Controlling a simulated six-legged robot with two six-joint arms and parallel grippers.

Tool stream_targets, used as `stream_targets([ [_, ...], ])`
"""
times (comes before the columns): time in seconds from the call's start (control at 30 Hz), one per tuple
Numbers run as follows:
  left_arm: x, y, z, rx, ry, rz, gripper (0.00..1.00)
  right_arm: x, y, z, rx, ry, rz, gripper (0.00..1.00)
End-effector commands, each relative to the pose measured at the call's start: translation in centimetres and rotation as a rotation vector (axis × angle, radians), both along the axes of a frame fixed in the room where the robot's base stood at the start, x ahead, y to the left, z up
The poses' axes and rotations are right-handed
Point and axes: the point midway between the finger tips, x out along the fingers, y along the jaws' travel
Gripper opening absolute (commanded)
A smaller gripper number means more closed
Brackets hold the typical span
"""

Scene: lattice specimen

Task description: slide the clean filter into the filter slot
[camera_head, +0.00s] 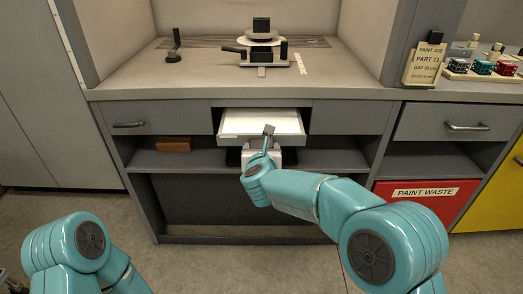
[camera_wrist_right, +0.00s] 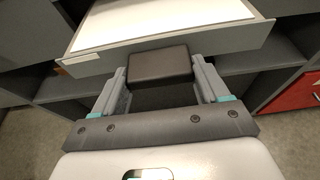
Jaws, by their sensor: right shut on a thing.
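The clean filter (camera_head: 262,122) is a flat white panel in a pale grey frame. It sits level at the filter slot (camera_head: 262,104), the opening under the counter between two grey fronts, and its near part sticks out. The wrist view shows its white face (camera_wrist_right: 160,20) and front edge. My right gripper (camera_head: 268,138) is in front of it, shut on the filter's dark handle (camera_wrist_right: 159,66), with one finger at each side. The filter's far end is hidden under the counter. My left gripper is out of view; only my left arm shows at lower left.
A booth with a turntable fixture (camera_head: 262,55) stands above on the counter. A shelf below holds a brown box (camera_head: 173,145). A red paint waste bin (camera_head: 425,203) is to the right, with a handled drawer (camera_head: 460,122) above. The floor in front is clear.

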Motion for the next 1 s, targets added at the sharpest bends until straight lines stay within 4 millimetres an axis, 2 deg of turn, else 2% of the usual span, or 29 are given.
stream_targets([
  [0.6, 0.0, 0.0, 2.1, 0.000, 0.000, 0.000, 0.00, 3.5, 0.0, 0.3, 0.001, -0.003, -0.001, 0.38],
  [1.0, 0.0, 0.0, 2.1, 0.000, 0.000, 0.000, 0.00, 3.8, 0.0, 0.2, 0.000, -0.003, -0.001, 0.38],
])
